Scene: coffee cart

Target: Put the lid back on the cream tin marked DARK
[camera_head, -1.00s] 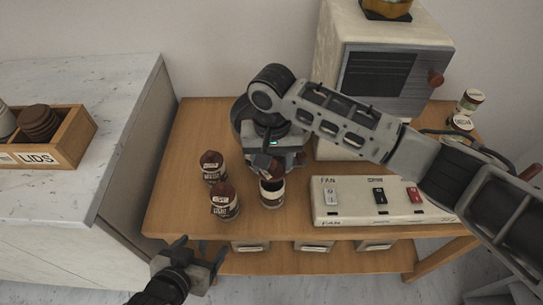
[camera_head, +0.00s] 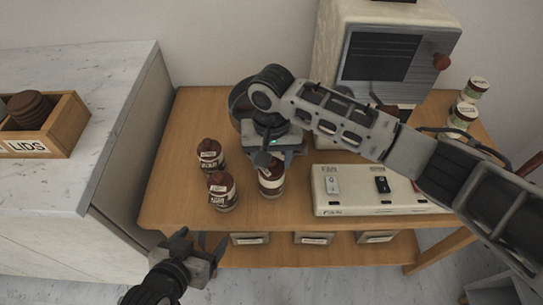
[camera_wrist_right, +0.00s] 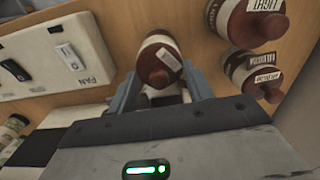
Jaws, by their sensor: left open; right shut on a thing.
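A cream tin (camera_head: 271,186) stands near the front of the wooden cart, under my right gripper (camera_head: 266,160). A brown lid with a round knob and a pale tag (camera_wrist_right: 158,62) sits at the top of this tin in the right wrist view, between my right fingers. The right gripper is shut on the lid. The lid appears to touch the tin's rim, but I cannot tell whether it is fully seated. The marking on the tag is not readable. My left gripper (camera_head: 203,243) is open and empty, in front of the cart's front edge.
Two other brown-lidded tins stand to the left, one behind (camera_head: 209,155) and one nearer (camera_head: 222,192); one tag reads LIGHT in the wrist view (camera_wrist_right: 265,8). A switch panel (camera_head: 345,205) lies to the right. A LIDS crate (camera_head: 60,135) stands on the left counter.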

